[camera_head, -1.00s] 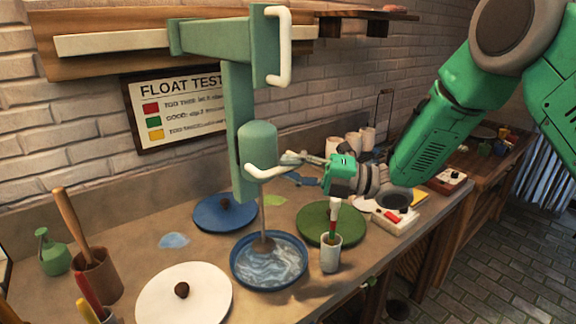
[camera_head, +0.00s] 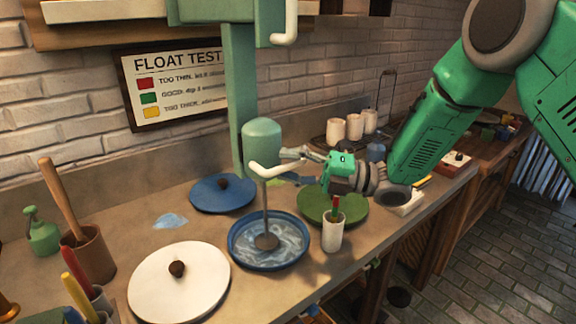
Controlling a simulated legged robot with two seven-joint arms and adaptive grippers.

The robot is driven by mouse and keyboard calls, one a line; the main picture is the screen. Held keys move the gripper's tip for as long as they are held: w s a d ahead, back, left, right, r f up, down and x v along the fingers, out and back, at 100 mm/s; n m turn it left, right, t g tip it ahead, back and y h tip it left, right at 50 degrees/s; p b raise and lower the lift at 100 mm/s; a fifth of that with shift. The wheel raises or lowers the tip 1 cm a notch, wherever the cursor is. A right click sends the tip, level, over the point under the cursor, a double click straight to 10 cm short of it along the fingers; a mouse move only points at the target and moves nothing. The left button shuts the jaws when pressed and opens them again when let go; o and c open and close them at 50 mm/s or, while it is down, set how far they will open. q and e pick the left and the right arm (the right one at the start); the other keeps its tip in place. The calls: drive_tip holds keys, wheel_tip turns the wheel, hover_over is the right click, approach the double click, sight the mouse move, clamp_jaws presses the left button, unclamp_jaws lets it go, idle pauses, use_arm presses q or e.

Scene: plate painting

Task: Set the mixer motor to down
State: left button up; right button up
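The mixer motor (camera_head: 262,138) is a green cylinder in front of a tall green column (camera_head: 240,90). My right gripper (camera_head: 284,166) reaches in from the right at the handle. Its fingers look spread, one above and one below the handle's right part; exact contact is unclear. My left gripper is out of view.
A white cup (camera_head: 333,237) with a brush stands right of the bowl. A green plate (camera_head: 350,208) lies behind it. A blue plate (camera_head: 215,201) and a white plate (camera_head: 200,297) lie left. Tool pots (camera_head: 92,257) stand at far left. A float test sign (camera_head: 140,62) hangs behind.

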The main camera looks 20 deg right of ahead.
drive_tip(key=shift+s+d, duration=0.25)
drive_tip(key=shift+d, duration=0.2)
drive_tip(key=v, duration=1.1)
drive_tip(key=shift+w+f, duration=0.15)
